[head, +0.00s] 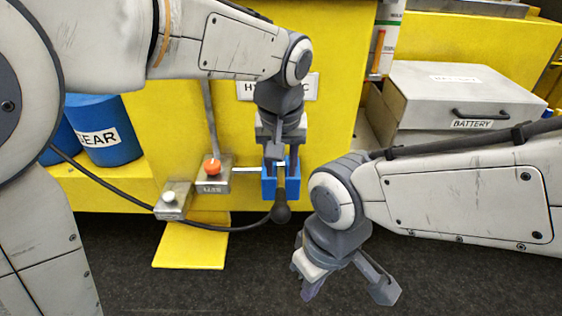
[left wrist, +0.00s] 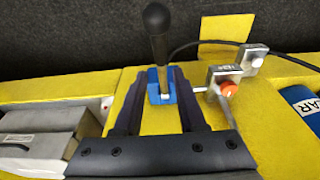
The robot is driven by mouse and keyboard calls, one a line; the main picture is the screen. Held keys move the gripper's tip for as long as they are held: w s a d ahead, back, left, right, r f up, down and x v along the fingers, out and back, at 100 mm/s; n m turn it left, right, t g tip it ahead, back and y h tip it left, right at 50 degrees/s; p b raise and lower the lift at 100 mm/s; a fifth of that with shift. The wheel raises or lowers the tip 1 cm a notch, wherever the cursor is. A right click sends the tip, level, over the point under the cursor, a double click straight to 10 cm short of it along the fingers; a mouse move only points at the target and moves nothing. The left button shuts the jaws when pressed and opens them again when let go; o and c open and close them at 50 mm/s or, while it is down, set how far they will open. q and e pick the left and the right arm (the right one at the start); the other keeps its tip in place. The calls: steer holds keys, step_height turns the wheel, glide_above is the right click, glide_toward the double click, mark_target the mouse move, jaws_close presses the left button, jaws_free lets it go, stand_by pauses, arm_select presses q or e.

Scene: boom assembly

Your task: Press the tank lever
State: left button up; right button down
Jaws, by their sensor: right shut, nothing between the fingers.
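My left gripper (head: 280,160) is over the blue block. Its fingers (left wrist: 157,95) are spread, one on each side of the lever; whether they touch the block I cannot tell.
A blue drum (head: 105,130) is at left, a battery case (head: 455,90) at right.

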arm_select(q)
steer(key=shift+r, duration=0.2)
steer(key=c, duration=0.5)
steer(key=shift+w+d+r+b, duration=0.1)
steer(key=shift+w+b, duration=0.05)
steer(key=shift+b, duration=0.25)
jaws_close()
step_height(320, 180, up, 7)
steer(key=d+b, duration=0.1)
steer(key=b, duration=0.4)
steer(key=shift+d+g+y, duration=0.3)
steer(key=shift+d+y, duration=0.1)
